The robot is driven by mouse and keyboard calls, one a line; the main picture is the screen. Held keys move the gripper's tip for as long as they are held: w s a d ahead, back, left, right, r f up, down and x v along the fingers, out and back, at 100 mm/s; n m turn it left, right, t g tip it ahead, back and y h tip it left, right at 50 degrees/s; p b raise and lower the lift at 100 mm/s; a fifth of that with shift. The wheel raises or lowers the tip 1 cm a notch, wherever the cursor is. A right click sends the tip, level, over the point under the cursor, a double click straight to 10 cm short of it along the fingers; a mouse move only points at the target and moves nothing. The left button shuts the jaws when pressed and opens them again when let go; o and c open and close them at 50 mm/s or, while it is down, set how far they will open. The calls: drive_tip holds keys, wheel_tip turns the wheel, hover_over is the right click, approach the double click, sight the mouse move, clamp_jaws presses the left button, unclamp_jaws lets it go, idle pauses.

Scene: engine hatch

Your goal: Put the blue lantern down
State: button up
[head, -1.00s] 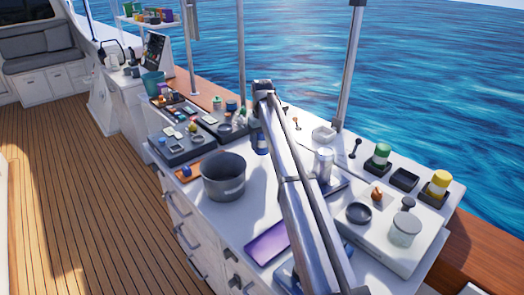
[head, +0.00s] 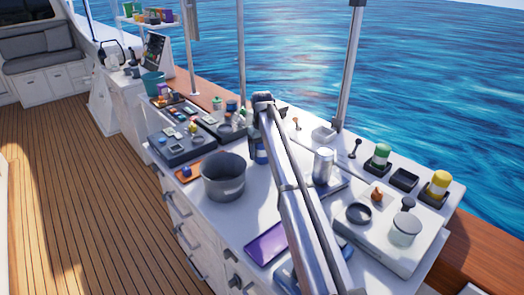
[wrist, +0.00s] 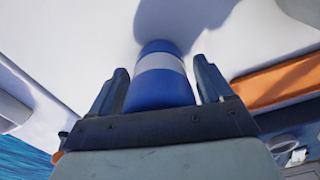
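The blue lantern (wrist: 160,80), a blue cylinder with a white band, fills the space between the two fingers of my gripper (wrist: 160,75) in the wrist view. The fingers lie close along both its sides and appear shut on it. In the head view my gripper (head: 259,150) hangs low over the white counter (head: 205,205), just right of and behind the grey pot. The lantern is mostly hidden there behind my arm and gripper. A shadow falls on the white surface beyond the lantern's far end; I cannot tell whether it touches.
The grey pot (head: 224,188) stands close to the left of my gripper. A metal canister (head: 323,166) stands to the right. Trays of small items (head: 185,145) lie at the back left. A purple tray (head: 266,243) lies in front. Bare counter shows between pot and arm.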

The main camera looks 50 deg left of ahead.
drive_tip(key=shift+o, duration=0.6)
wheel_tip(320, 180, up, 12)
drive_tip(key=shift+r, duration=0.15)
idle(0.6)
